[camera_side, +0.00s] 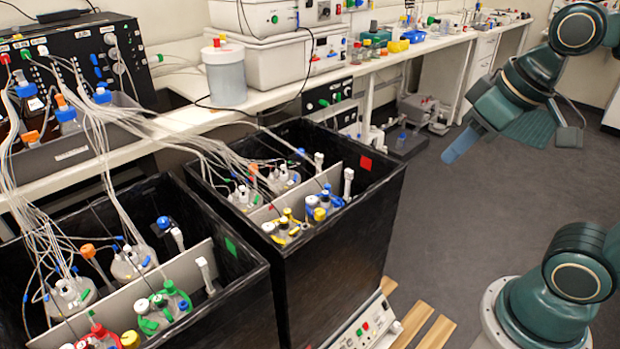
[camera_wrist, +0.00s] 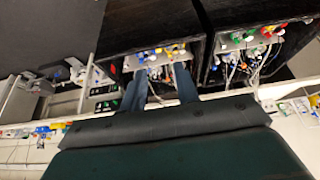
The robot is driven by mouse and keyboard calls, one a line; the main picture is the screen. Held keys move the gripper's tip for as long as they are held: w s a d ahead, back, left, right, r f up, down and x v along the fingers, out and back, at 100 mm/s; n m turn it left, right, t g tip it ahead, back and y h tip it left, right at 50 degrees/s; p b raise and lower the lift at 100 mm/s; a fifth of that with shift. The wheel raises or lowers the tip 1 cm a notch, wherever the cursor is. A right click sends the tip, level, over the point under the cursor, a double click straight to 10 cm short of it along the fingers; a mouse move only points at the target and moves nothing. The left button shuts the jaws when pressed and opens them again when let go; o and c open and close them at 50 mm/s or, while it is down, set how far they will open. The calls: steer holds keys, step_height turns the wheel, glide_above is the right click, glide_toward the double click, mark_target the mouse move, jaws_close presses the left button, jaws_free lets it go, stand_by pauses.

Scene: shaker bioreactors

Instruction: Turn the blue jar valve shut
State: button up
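The blue-capped jar (camera_side: 325,203) stands inside the right black box, in the front compartment beside a yellow-capped jar (camera_side: 288,227). Its blue fittings are small, and I cannot tell which is the valve or how it is turned. Blue caps also show in the wrist view (camera_wrist: 140,56), between and beyond the fingers. My gripper (camera_side: 459,147) is in the air to the right of the box, well apart from the jars. In the wrist view its two blue fingers (camera_wrist: 161,84) are spread, with nothing held between them.
The right black box (camera_side: 340,265) has high walls and a divider (camera_side: 320,193). Thin tubes (camera_side: 190,140) run over both boxes to a control unit (camera_side: 90,50). The left box (camera_side: 240,285) holds more jars.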

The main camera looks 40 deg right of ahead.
steer(key=w+d+g, duration=0.1)
steer(key=w+d, duration=0.1)
steer(key=w, duration=0.9)
steer(key=g, duration=0.4)
glide_above(336, 202)
step_height(336, 202, down, 24)
steer(key=shift+d+r, duration=0.1)
step_height(336, 202, down, 14)
steer(key=shift+r, duration=0.15)
jaws_close()
